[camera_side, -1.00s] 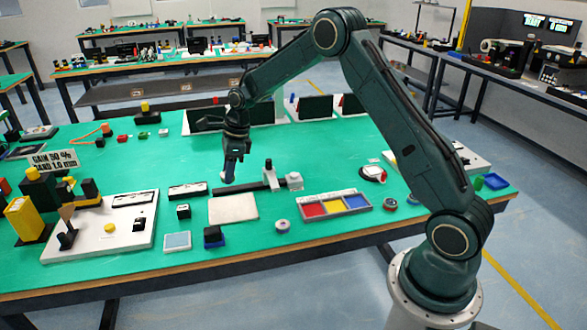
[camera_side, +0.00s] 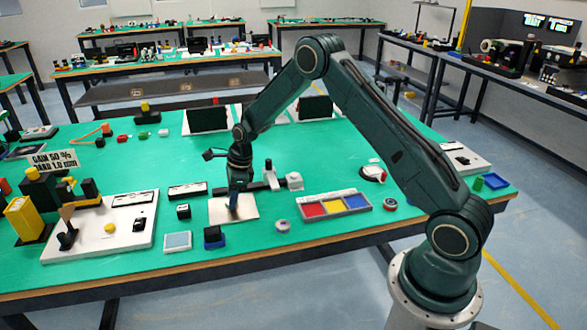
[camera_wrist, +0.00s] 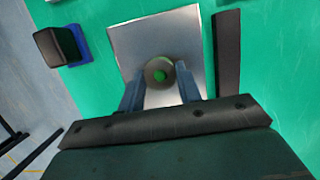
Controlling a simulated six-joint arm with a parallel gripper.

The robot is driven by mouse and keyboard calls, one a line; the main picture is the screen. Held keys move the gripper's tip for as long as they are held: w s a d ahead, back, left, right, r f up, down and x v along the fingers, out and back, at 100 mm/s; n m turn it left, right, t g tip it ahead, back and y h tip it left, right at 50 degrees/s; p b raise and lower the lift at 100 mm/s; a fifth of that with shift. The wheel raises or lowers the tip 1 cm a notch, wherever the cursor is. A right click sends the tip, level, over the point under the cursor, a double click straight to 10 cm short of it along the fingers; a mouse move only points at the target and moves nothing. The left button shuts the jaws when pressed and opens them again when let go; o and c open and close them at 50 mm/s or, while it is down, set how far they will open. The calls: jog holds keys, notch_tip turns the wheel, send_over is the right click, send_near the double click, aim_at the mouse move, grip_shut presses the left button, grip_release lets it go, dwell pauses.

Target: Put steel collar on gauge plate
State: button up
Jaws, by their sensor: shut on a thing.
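The steel collar (camera_wrist: 149,74) is a grey ring with a green centre in the wrist view. My gripper (camera_wrist: 160,88) is shut on it, one finger on each side. The gauge plate (camera_wrist: 185,31) is the pale square plate beneath the collar in the wrist view. In the side view my gripper (camera_side: 233,212) is low over the gauge plate (camera_side: 217,204). The collar is not clear there behind the fingers. I cannot tell whether it touches the plate.
A black bar (camera_wrist: 228,55) lies along the plate's right side in the wrist view. A black block with a blue base (camera_side: 214,237) stands just in front of the plate. A red, yellow and blue tray (camera_side: 335,206) is to the right.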

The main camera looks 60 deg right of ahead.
jog(key=shift+f, duration=0.3)
jog(key=shift+f, duration=0.15)
jog(key=o, duration=1)
jog(key=v, duration=1.2)
